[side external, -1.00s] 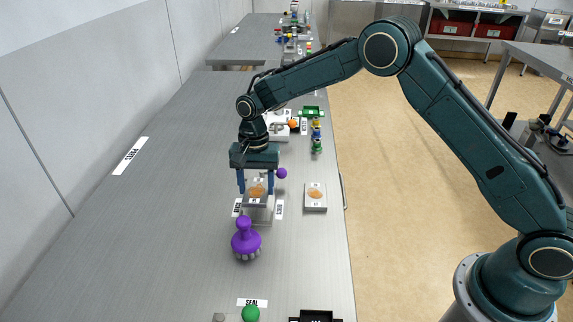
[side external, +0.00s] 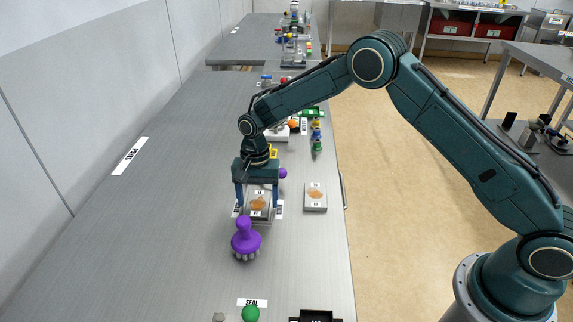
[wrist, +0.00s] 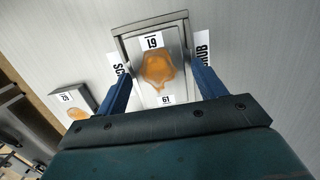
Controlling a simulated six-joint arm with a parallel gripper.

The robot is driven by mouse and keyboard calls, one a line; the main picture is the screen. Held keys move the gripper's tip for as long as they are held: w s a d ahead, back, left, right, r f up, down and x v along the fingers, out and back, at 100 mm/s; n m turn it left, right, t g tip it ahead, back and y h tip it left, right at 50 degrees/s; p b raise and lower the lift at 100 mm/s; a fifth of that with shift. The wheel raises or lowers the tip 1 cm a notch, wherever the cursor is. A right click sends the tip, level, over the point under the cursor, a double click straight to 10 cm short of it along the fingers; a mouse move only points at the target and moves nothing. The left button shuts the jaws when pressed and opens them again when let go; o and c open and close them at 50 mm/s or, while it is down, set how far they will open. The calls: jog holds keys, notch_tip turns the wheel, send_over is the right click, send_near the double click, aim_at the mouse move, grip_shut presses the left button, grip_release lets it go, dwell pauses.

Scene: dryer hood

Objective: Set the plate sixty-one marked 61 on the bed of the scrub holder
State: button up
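The plate sixty-one (side external: 258,203) is a grey plate with an orange-brown stain and white 61 labels. It lies on the bed of the scrub holder, whose rim (wrist: 152,20) frames it in the wrist view. The plate also shows in the wrist view (wrist: 175,78). My gripper (side external: 257,206) is open, low over the holder. One blue finger stands on each side of the plate, with a small gap between finger and plate. The SCRUB label beside the holder is partly hidden by the fingers.
A second stained plate (side external: 315,197) lies to the right; its number is too small to read surely. A purple knobbed brush (side external: 245,240) stands just in front of the holder. A green ball (side external: 250,313) and a black tray (side external: 316,318) are at the near end.

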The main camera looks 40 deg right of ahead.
aim_at(259, 198)
jog(key=shift+o, duration=0.3)
jog(key=shift+r, duration=0.1)
notch_tip(259, 198, up, 12)
jog(key=w+d, duration=0.1)
dwell(0.6)
dwell(0.5)
jog(key=s+d+r+n+t, duration=0.2)
jog(key=s+d+r, duration=0.2)
jog(key=s+r, duration=0.45)
jog(key=s+d+r+n+t, duration=0.1)
jog(key=s+d+r+n, duration=0.15)
jog(key=s+r, duration=0.6)
jog(key=s+d+n+t, duration=0.1)
jog(key=s+d+n, duration=0.1)
jog(key=s, duration=0.8)
jog(key=s+d+n+t+h, duration=0.1)
jog(key=s+d, duration=0.3)
jog(key=s, duration=0.5)
jog(key=shift+s+f+n+t, duration=0.4)
jog(key=shift+n+t, duration=0.35)
jog(key=shift+t, duration=0.05)
